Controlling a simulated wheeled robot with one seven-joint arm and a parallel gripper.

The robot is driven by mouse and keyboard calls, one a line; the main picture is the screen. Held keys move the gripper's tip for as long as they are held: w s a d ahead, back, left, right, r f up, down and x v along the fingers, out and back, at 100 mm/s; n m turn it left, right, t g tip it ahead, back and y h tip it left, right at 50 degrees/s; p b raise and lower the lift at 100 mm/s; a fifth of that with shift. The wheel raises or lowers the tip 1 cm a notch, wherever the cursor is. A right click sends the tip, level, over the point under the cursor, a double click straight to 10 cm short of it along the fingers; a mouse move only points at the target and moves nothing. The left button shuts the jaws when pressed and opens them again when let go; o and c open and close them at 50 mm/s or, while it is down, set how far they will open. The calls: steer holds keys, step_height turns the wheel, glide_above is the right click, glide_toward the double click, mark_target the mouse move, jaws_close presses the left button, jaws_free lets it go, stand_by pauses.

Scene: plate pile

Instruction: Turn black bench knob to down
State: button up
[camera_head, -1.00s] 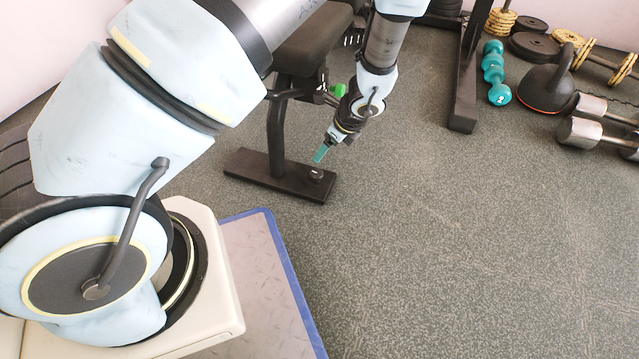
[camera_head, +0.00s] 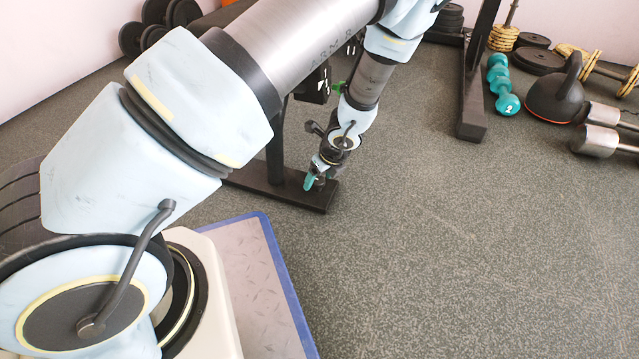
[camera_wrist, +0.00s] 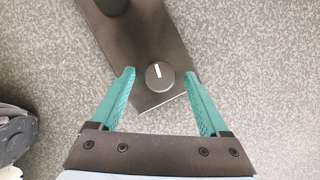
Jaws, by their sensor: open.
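The black knob (camera_wrist: 160,77) is round with a white mark on its top, and it sits near the end of the bench's black foot plate (camera_wrist: 140,45) in the wrist view. The white mark points roughly up in that view. My gripper (camera_wrist: 158,75) is open, with its teal fingers on either side of the knob and apart from it. In the head view my gripper (camera_head: 309,182) is low over the foot plate (camera_head: 255,182), and it hides the knob there.
A teal dumbbell (camera_head: 503,85), a kettlebell (camera_head: 556,95) and chrome dumbbells (camera_head: 597,141) lie at the upper right. The speckled floor (camera_head: 440,250) at the right is clear.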

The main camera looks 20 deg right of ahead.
steer(key=shift+f, duration=0.1)
jaws_close()
stand_by(0.7)
